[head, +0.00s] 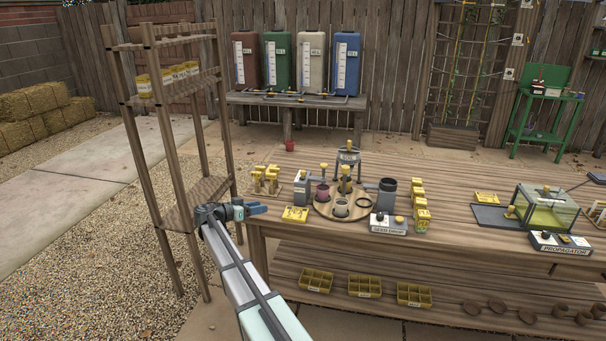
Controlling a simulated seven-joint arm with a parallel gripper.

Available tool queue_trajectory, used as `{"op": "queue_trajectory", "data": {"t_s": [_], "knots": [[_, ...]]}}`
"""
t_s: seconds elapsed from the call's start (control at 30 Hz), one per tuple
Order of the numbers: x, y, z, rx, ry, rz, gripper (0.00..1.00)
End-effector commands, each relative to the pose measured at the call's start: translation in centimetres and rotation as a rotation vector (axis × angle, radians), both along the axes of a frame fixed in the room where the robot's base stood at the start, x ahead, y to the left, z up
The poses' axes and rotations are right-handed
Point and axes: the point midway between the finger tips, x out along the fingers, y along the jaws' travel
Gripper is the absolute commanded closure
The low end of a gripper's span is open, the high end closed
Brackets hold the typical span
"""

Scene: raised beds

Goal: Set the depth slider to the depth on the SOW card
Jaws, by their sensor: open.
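My gripper (257,209), with blue fingers, hangs at the left end of the wooden bench, left of a yellow card (295,214) lying near the bench edge. It is open and holds nothing that I can see. The print on the card is too small to read, so I cannot tell if it is the SOW card. A grey unit labelled as a seed drop (389,229) has a dark knob and a yellow knob on top. I cannot make out which part is the depth slider or where it is set.
A round wooden board (325,208) with pots stands left of the seed drop unit. Yellow-topped pieces (266,180) stand behind the card. A propagator (546,207) is at the right. A tall wooden shelf (196,195) rises left of my arm. The mid-right bench has bare room.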

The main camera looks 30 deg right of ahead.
Motion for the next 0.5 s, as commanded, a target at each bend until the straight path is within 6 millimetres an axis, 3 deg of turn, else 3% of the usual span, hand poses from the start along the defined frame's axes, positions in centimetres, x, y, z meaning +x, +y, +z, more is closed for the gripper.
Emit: {"op": "queue_trajectory", "data": {"t_s": [0.03, 0.1, 0.2, 0.3, 0.5], "knots": [[1.1, -2.2, 2.1, -0.051, -0.056, -0.027, 0.54], [1.6, -4.5, 4.5, -0.115, -0.121, -0.054, 0.54], [1.9, -6.7, 6.7, -0.180, -0.182, -0.076, 0.54], [2.0, -7.7, 7.8, -0.211, -0.212, -0.084, 0.54], [2.0, -9.6, 8.0, -0.219, -0.220, -0.087, 0.54]]}}
